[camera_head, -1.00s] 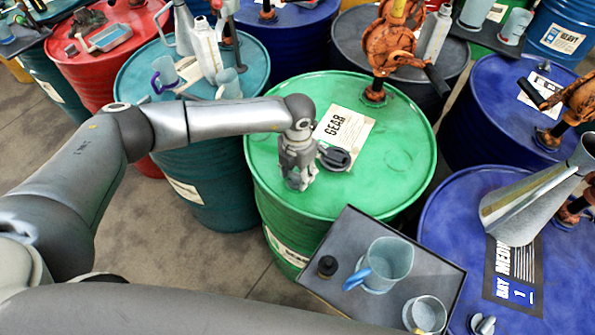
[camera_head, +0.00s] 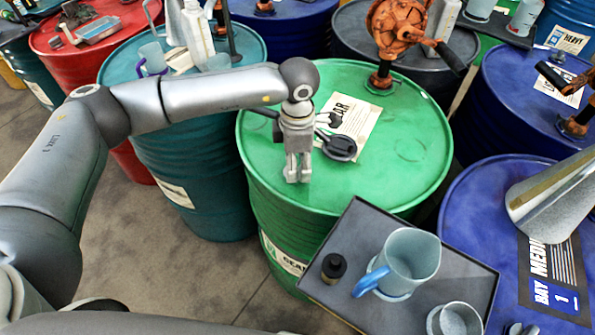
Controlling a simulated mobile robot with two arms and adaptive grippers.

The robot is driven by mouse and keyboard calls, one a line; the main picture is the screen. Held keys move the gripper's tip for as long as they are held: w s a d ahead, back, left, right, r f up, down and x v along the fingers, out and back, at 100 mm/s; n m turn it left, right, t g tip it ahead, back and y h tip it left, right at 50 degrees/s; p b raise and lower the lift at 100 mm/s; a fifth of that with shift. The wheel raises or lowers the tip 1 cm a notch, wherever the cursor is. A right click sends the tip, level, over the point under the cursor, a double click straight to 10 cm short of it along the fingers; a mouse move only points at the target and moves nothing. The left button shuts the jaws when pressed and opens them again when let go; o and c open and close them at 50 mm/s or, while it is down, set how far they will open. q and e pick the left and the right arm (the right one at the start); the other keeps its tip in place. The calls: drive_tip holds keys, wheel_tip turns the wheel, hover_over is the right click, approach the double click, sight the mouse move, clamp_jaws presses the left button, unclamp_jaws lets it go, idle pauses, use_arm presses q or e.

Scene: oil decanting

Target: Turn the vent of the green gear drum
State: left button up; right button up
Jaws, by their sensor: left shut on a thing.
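The green gear drum (camera_head: 385,172) stands at the centre, its label sheet (camera_head: 356,116) lying on the lid. My left gripper (camera_head: 298,179) points down at the front left of this lid. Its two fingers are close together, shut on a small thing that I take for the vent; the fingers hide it. An orange hand pump (camera_head: 393,28) rises from the lid's back. My right gripper is not in view.
A dark tray (camera_head: 345,234) at the front right holds a blue-handled jug (camera_head: 410,252), a small black bottle (camera_head: 333,267) and a cup (camera_head: 459,319). A blue drum with a metal funnel (camera_head: 550,195) stands right, a teal drum (camera_head: 185,135) left. The lid's right half is clear.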

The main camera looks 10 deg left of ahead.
use_arm(q)
drive_tip(key=m+b, duration=0.2)
drive_tip(key=b, duration=0.1)
drive_tip(key=m+b, duration=0.3)
drive_tip(key=shift+s+f, duration=0.15)
drive_tip(key=shift+f, duration=0.05)
drive_tip(key=shift+s+r+m+b, duration=0.1)
drive_tip(key=shift+r+m+b, duration=0.05)
drive_tip(key=shift+m+b, duration=0.7)
drive_tip(key=shift+r+m+b, duration=0.1)
drive_tip(key=shift+m+b, duration=0.75)
drive_tip(key=o, duration=1)
drive_tip(key=shift+r, duration=0.1)
wheel_tip(320, 180, up, 12)
drive_tip(key=shift+f, duration=0.1)
